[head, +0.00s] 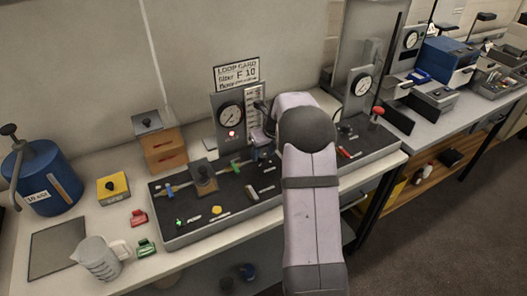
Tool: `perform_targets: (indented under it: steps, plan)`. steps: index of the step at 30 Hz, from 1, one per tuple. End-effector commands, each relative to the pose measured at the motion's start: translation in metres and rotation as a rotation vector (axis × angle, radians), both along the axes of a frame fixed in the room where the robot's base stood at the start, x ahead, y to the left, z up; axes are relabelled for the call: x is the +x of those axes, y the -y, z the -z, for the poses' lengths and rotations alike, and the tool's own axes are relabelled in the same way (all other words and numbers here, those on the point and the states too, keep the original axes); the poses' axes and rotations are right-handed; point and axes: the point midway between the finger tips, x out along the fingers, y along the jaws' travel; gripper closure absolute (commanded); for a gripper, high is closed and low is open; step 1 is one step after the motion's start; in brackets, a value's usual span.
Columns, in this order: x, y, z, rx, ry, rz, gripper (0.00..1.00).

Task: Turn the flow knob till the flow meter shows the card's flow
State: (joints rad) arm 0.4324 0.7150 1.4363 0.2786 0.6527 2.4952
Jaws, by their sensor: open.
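The card (236,74) stands above the gauge panel at the back. It reads "LOOP CARD", with "F 10" on a line below; its lowest line, which seems to start with "flow", is too small to read. A pale upright scale (252,103), which looks like the flow meter, is beside the round dial (233,119); its reading is too small to tell. My gripper (263,142) is small and dark near the foot of this scale, partly hidden by my arm. It is open. I cannot make out the flow knob; my arm covers part of the board there.
The dark board (172,232) carries pipes, a brown block (204,178) and small loose parts. A blue tank (43,180), a yellow box (113,187) and a clear jug (99,259) stand left. A second dial (362,86) and a red-topped post (377,111) are at right.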

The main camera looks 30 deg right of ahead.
Motion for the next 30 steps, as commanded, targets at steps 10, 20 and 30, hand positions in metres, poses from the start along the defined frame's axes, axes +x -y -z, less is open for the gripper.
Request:
perform_targets:
  steps: [10, 20, 30]
  plan:
    - [0.003, -0.0003, 0.0073, 0.0, 0.0, 0.0, 0.57]
    - [0.0028, -0.0003, 0.0073, 0.0, 0.0, 0.0, 0.98]
    - [0.0027, 0.0011, 0.0072, 0.001, -0.002, -0.053, 0.98]
